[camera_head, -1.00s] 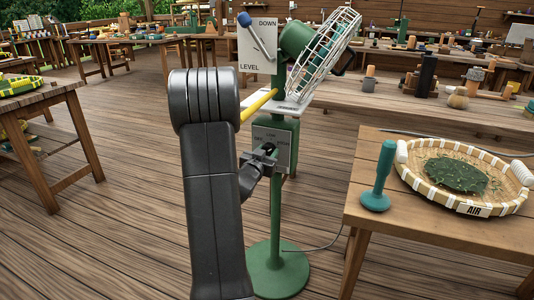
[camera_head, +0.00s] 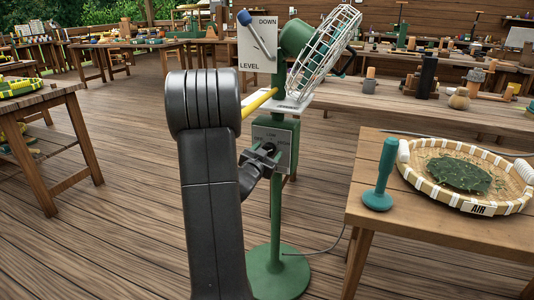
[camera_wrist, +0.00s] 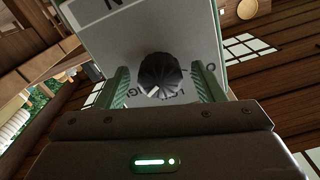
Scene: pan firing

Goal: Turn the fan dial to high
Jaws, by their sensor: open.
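The fan (camera_head: 318,55) stands on a green pole with a round green base (camera_head: 278,272). Its control box carries a light label plate (camera_head: 284,142) and a dark dial. In the wrist view the black dial knob (camera_wrist: 160,74) sits on the plate (camera_wrist: 120,45), whose lettering is partly hidden. My gripper (camera_wrist: 162,88) is open, with one green finger on each side of the knob. I cannot tell whether the fingers touch it. In the head view my gripper (camera_head: 268,150) is at the box, partly hidden by my own arm.
A yellow rod (camera_head: 260,103) and a DOWN/LEVEL plate with a blue-knobbed lever (camera_head: 245,20) are above the box. At right, a table (camera_head: 420,231) holds a teal-handled tool (camera_head: 382,178) and a woven AIR tray (camera_head: 522,200) with leaves. Open floor lies left.

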